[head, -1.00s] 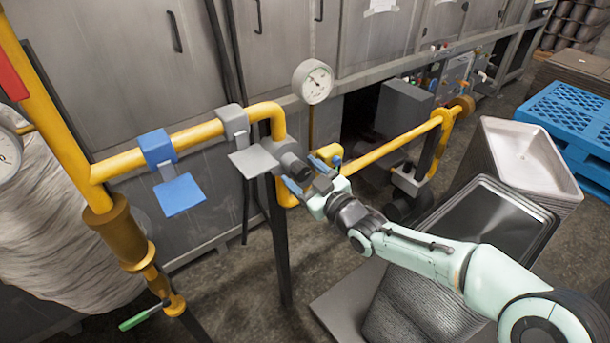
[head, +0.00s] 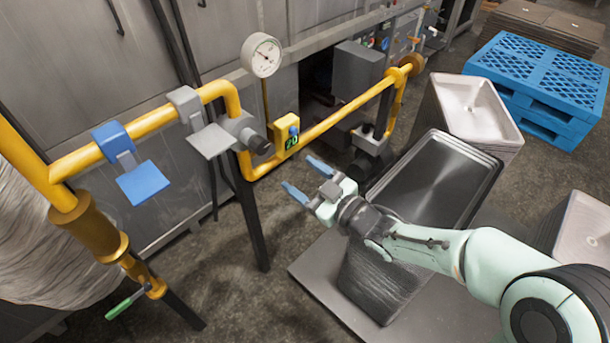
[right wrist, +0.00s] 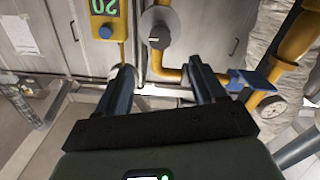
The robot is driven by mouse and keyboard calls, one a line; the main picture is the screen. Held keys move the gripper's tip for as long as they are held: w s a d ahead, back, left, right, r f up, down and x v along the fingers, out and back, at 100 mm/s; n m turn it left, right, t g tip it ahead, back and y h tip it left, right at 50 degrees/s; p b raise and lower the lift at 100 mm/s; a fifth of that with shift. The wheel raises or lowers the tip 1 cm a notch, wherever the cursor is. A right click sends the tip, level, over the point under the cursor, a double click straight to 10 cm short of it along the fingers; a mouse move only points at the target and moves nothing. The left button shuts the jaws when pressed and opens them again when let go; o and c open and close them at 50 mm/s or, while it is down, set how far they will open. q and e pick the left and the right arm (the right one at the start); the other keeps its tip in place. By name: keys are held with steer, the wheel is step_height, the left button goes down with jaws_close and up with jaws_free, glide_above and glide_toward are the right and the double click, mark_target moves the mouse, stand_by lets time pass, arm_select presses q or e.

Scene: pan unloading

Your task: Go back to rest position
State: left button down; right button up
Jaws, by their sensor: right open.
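My right gripper (head: 308,180) is open and empty, with its two blue fingers spread apart. It hangs in the air in front of the yellow pipe (head: 340,113), apart from it. The right wrist view shows the same open fingers (right wrist: 158,84) with nothing between them. Beyond them are a dark round knob (right wrist: 160,38) and a yellow box with a blue button and a green display (right wrist: 105,12). In the head view this yellow box (head: 285,133) sits on the pipe, right of the grey valve (head: 241,132). My left gripper is not in view.
A stack of dark trays (head: 432,180) stands below and right of my right gripper. A stack of pale trays (head: 470,105) and a blue pallet (head: 540,75) are behind it. A round gauge (head: 261,55) rises above the pipe. Open floor shows at lower left.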

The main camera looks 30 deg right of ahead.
stand_by(0.4)
